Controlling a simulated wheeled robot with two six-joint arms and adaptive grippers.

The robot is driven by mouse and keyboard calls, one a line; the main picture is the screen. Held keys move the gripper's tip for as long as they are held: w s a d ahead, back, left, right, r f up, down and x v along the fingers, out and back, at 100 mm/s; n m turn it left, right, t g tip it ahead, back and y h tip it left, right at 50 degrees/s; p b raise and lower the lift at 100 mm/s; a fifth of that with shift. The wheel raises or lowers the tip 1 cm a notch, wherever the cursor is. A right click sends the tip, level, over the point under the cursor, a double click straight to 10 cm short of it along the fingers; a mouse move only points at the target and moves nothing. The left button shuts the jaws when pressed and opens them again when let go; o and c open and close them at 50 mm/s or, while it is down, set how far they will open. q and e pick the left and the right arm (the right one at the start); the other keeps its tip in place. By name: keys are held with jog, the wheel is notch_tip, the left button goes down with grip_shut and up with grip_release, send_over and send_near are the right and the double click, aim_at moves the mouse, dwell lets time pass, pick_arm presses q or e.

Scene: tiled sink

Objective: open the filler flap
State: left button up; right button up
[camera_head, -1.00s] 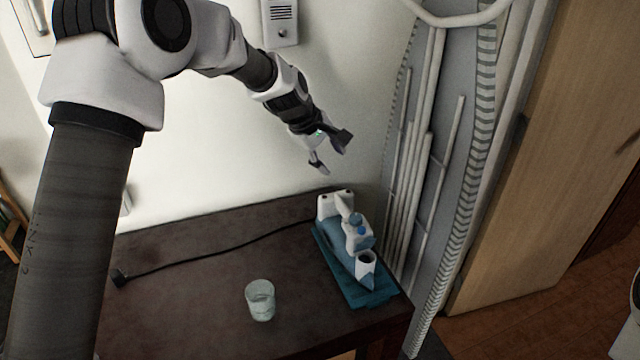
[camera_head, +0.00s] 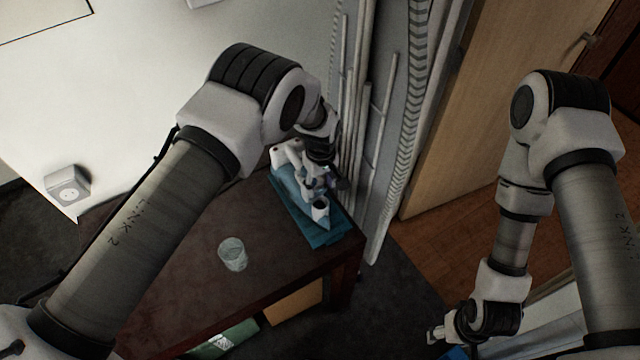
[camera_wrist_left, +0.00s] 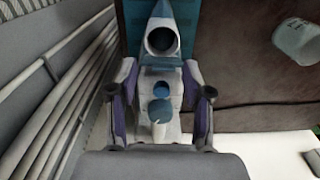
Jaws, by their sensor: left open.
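A blue and white iron-like appliance (camera_head: 284,176) lies on a teal board (camera_head: 326,237) at the table's back right corner. My left gripper (camera_head: 322,178) is low over it and hides part of its top. In the left wrist view my left gripper (camera_wrist_left: 160,76) is open, with one finger on each side of the appliance's body. Between and ahead of the fingers are a blue flap-like piece (camera_wrist_left: 161,62), a round dark opening (camera_wrist_left: 162,41) and a blue knob (camera_wrist_left: 160,110). I cannot tell whether the fingers touch. My right gripper (camera_head: 436,334) is at the lower right, away from the table.
Pipes (camera_head: 352,110) run upright close behind the appliance. The table's front left is clear.

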pick_arm(q)
jog(key=shift+s, duration=0.45)
jog(key=shift+w+f, duration=0.1)
jog(key=shift+w, duration=0.15)
grip_shut()
jog(key=shift+w+a+f+b, duration=0.2)
jog(key=shift+b, duration=0.45)
jog(key=shift+w+a+g+h, duration=0.15)
jog(key=shift+g+h, duration=0.15)
jog(key=shift+g, duration=0.2)
jog(key=shift+r+b, duration=0.25)
jog(key=shift+b, duration=0.05)
pick_arm(e)
jog(key=shift+s+f, duration=0.3)
jog(key=shift+f, duration=0.3)
pick_arm(q)
grip_release()
